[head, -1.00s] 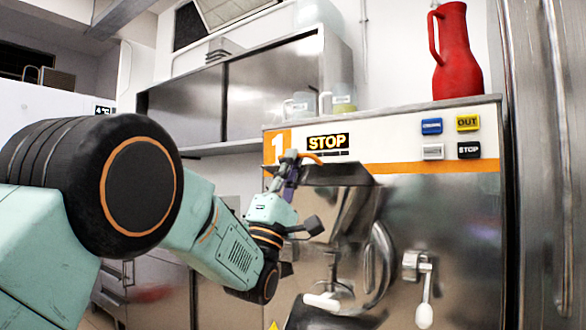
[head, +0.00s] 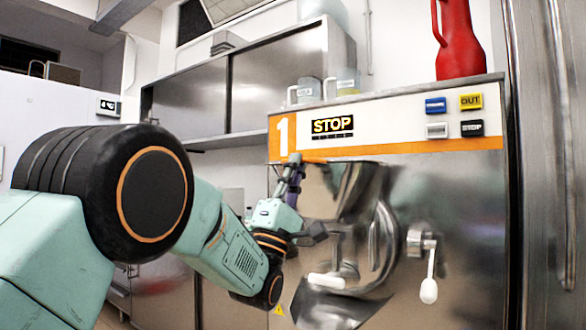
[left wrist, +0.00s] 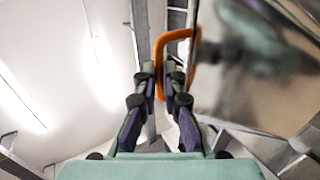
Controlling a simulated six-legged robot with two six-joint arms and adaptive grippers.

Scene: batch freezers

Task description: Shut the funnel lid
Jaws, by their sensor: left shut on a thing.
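The steel funnel (head: 362,190) sits on the front of machine 1. The lid, a shiny metal plate (left wrist: 270,100) with an orange loop handle (left wrist: 160,60), fills the right side of the left wrist view. My left gripper (head: 294,160) is at the funnel's upper left. In the left wrist view its fingers (left wrist: 160,75) are shut on the orange handle. My right gripper is out of view.
A red jug (head: 459,45) stands on top of the machine. A white-knobbed lever (head: 428,290) and a white handle (head: 326,281) stick out of the machine's front. Clear jugs (head: 308,90) stand behind, on the left. A tall steel door (head: 545,170) borders the right.

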